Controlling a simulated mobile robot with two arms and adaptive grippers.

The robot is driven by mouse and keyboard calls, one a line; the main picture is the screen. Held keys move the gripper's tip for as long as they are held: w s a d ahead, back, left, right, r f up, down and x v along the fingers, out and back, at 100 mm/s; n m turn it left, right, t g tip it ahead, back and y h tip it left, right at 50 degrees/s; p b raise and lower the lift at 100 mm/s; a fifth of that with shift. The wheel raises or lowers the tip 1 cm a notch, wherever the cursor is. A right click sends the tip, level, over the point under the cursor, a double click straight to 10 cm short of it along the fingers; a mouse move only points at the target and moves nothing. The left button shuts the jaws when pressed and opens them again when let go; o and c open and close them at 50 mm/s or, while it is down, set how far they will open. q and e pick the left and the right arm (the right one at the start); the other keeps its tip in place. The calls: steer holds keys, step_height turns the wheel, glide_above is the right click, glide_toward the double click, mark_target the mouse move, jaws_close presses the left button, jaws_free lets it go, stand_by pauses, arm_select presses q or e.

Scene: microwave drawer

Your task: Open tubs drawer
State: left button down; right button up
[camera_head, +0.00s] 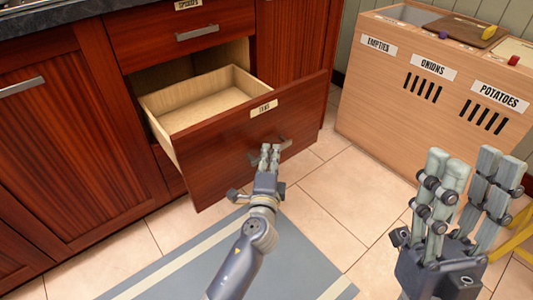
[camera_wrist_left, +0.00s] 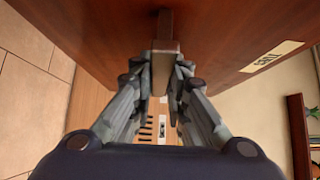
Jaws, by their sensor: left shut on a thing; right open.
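The tubs drawer (camera_head: 230,140) is pulled well out of the cabinet, with a dark red wood front and a pale, empty interior. Its "TUBS" label (camera_head: 264,108) is at the front's top edge and also shows in the left wrist view (camera_wrist_left: 272,57). My left gripper (camera_head: 270,152) is at the drawer's metal handle (camera_head: 282,146). In the left wrist view, its fingers (camera_wrist_left: 165,80) are shut around the handle bar (camera_wrist_left: 165,50). My right gripper (camera_head: 460,185) is open and empty at the lower right, apart from the drawer.
A wooden bin unit (camera_head: 430,95) labelled "EMPTIES", "ONIONS" and "POTATOES" stands at the right. A shut upper drawer (camera_head: 180,30) is above the open one. A blue-grey mat (camera_head: 180,262) lies on the tiled floor. Part of a yellow object (camera_head: 522,222) shows at the right edge.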

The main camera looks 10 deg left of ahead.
arm_select(q)
steer(key=c, duration=1.6)
jaws_free()
steer(key=shift+o, duration=0.2)
steer(key=s+d, duration=0.1)
steer(key=s, duration=1.1)
steer(key=shift+d, duration=0.25)
